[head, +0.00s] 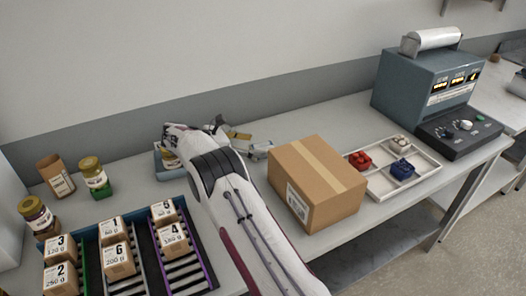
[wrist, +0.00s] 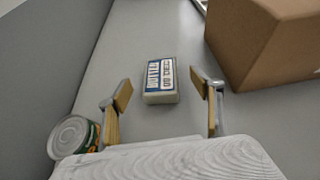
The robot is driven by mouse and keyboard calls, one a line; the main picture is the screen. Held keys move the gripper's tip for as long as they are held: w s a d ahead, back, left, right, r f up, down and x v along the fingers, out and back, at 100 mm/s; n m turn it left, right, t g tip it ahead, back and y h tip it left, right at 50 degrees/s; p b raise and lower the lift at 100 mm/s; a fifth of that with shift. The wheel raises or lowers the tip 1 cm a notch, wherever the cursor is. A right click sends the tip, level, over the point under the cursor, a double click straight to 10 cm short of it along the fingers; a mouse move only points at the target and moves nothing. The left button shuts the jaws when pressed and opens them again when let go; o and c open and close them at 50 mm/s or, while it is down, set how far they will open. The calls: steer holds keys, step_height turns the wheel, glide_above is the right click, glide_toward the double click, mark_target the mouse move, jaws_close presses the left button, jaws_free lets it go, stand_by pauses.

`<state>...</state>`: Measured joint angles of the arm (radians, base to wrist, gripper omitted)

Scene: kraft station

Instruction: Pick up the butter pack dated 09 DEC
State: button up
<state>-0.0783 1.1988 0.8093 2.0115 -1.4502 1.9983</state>
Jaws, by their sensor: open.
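A small white butter pack (wrist: 160,80) with a blue and white label lies on the grey table in the wrist view. Its print appears upside down, and I cannot read the date with certainty. My gripper (wrist: 162,91) is open and empty, with its two fingers apart on the near left and near right of the pack. The pack lies slightly beyond the fingertips, roughly centred between them, and no contact shows. In the head view my gripper (head: 250,143) is over the back of the table, left of the cardboard box. I cannot make out the pack there.
The cardboard box (head: 315,183) stands close on the right, also in the wrist view (wrist: 262,40). A can (wrist: 74,137) is near the left finger. Jars, numbered boxes on racks and a blue bin (head: 166,172) stand left. A divided tray (head: 415,178) and machine (head: 428,85) stand right.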

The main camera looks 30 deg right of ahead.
mark_target(259, 148)
steer(key=shift+f, duration=0.1)
steer(key=shift+f, duration=0.55)
steer(key=shift+x, duration=2.45)
steer(key=shift+r, duration=0.1)
steer(key=c, duration=1.5)
